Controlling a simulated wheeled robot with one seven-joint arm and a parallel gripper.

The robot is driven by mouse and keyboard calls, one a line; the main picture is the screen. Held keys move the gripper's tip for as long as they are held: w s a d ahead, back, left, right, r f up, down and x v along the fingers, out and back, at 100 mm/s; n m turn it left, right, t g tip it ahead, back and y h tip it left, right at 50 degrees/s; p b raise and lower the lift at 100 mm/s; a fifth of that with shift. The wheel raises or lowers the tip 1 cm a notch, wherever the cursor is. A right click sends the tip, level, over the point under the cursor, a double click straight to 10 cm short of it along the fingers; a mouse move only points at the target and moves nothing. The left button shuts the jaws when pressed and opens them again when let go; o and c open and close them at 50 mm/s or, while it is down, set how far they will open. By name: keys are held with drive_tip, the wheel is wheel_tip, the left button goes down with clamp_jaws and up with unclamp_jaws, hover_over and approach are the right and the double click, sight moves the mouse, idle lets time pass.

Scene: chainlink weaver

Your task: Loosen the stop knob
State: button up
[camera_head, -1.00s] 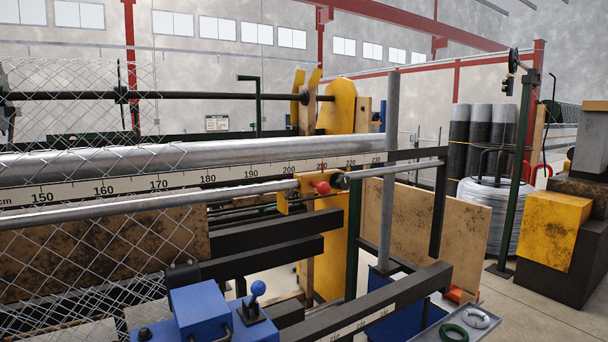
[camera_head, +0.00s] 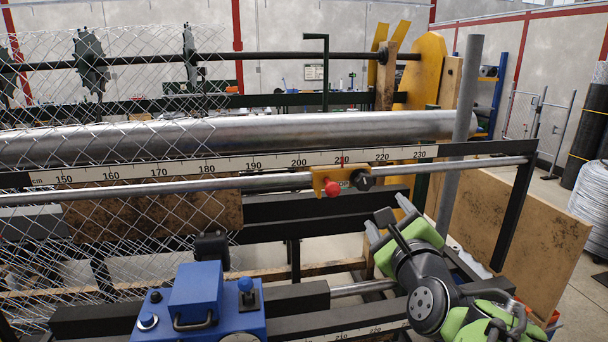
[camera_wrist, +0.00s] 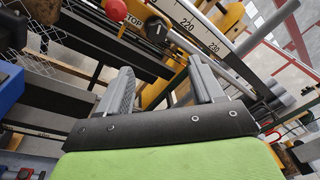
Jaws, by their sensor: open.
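The yellow stop (camera_head: 322,177), marked "STOP", sits on a steel rod with its red pointer near 210 on the scale. A red ball (camera_head: 332,189) is on its front, and a black knob (camera_head: 363,181) is at its right end. In the wrist view the red ball (camera_wrist: 116,10) and black knob (camera_wrist: 155,29) show at the top, beyond the fingers. My gripper (camera_head: 388,215) is open and empty, below and right of the black knob and apart from it. Its two grey fingers also show in the wrist view (camera_wrist: 160,75).
The white scale (camera_head: 250,165) and a thick roller (camera_head: 230,132) run behind the rod (camera_head: 450,169). A grey upright post (camera_head: 460,130) stands right of the stop. A blue control box (camera_head: 195,300) with a lever is at lower left. Chain-link mesh (camera_head: 120,200) hangs at left.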

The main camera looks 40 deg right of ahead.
sight(366, 186)
drive_tip(key=p+x, duration=0.1)
drive_tip(key=x, duration=0.3)
drive_tip(key=p+x, duration=0.1)
drive_tip(key=x, duration=0.4)
drive_tip(key=p+x, duration=0.2)
drive_tip(key=x, duration=0.3)
drive_tip(key=shift+w+a+r, duration=0.1)
drive_tip(key=shift+w+a, duration=0.15)
drive_tip(key=shift+a, duration=0.05)
drive_tip(key=shift+w+d, duration=0.35)
drive_tip(key=shift+s, duration=0.1)
drive_tip(key=c, duration=1.1)
drive_tip(key=shift+o, duration=0.2)
drive_tip(key=shift+f+n+b, duration=0.25)
drive_tip(key=shift+n+b, duration=0.05)
